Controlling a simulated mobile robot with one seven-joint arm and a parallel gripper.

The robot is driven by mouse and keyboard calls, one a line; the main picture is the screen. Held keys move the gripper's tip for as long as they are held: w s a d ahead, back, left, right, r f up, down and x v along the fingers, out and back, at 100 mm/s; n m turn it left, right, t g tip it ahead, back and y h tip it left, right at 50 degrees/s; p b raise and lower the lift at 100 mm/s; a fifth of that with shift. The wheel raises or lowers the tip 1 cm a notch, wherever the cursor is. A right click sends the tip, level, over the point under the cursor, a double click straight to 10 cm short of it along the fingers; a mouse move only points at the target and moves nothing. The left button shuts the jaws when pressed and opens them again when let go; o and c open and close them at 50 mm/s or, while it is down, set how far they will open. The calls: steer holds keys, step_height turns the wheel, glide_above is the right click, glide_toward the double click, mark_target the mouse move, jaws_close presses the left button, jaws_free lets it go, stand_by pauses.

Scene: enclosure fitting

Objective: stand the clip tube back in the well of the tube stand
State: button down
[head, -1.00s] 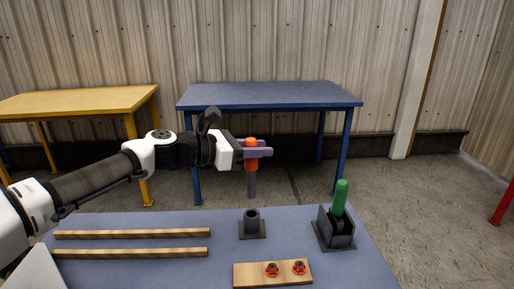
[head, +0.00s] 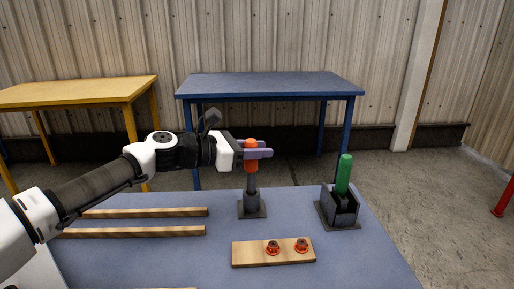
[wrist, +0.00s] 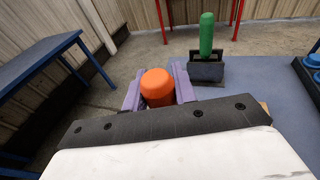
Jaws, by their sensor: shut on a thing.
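The clip tube, with an orange top (head: 251,157) and a grey lower shaft (head: 252,182), is upright in my gripper (head: 262,153). The purple fingers are shut on the orange part, which also shows between them in the wrist view (wrist: 157,86). The tube stand (head: 252,207) is a dark square base with a short round well, directly below the tube. The shaft's lower end meets the well's mouth in the head view; I cannot tell whether it is inside or just above or in front of it. The stand is hidden in the wrist view.
A green-handled tool (head: 344,174) stands in a dark holder (head: 341,208) to the right. A wooden board (head: 273,253) with two red-and-dark fittings lies in front. A blue table (head: 270,86) stands behind.

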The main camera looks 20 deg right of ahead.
steer(key=shift+f+b, duration=1.2)
steer(key=shift+f, duration=0.4)
steer(key=c, duration=1)
jaws_free()
steer(key=shift+c, duration=0.2)
